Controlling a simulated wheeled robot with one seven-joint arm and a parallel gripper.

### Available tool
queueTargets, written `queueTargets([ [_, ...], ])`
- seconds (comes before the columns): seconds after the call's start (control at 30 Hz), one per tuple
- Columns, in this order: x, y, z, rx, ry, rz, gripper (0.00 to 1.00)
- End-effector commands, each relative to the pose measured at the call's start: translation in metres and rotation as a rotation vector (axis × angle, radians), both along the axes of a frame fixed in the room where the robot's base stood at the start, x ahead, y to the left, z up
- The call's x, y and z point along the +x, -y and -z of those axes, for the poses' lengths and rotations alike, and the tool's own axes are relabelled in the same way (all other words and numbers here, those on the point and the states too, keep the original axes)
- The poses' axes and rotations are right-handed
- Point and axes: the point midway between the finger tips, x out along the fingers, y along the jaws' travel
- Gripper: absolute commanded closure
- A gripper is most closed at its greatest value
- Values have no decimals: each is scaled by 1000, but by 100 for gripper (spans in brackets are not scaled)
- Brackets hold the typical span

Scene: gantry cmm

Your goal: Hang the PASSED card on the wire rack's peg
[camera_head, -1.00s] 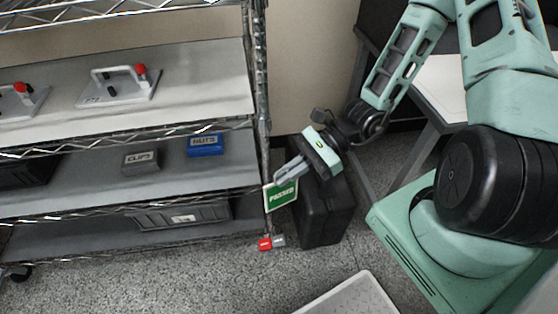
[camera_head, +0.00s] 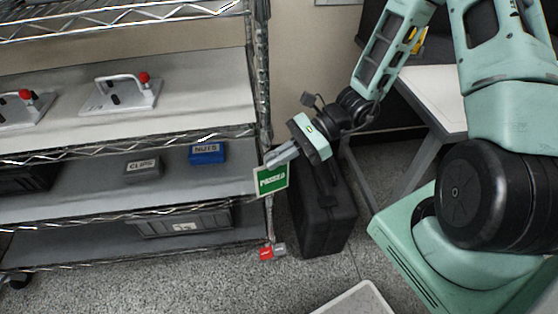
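The green PASSED card (camera_head: 271,180) with white lettering is at the wire rack's right front post (camera_head: 264,90), overlapping the post in the head view. My gripper (camera_head: 272,161) is shut on the card's upper part and holds it roughly upright, slightly tilted. The wire rack (camera_head: 130,215) fills the left side. I cannot make out the peg; it may be hidden behind the card and my gripper. Whether the card touches the post cannot be told.
A blue NUTS box (camera_head: 207,153) and a grey CLIPS box (camera_head: 143,169) stand on the middle shelf. A black case (camera_head: 325,215) stands on the floor right of the rack. Red and grey tags (camera_head: 266,253) show low at the post. A pale tray (camera_head: 358,300) lies in front.

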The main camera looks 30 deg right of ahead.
Motion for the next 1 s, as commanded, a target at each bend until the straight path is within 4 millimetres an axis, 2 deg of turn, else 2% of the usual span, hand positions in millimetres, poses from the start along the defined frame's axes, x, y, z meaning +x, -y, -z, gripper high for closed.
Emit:
queueTargets([
  [1.0,55,17,7,1,0,0,100],
])
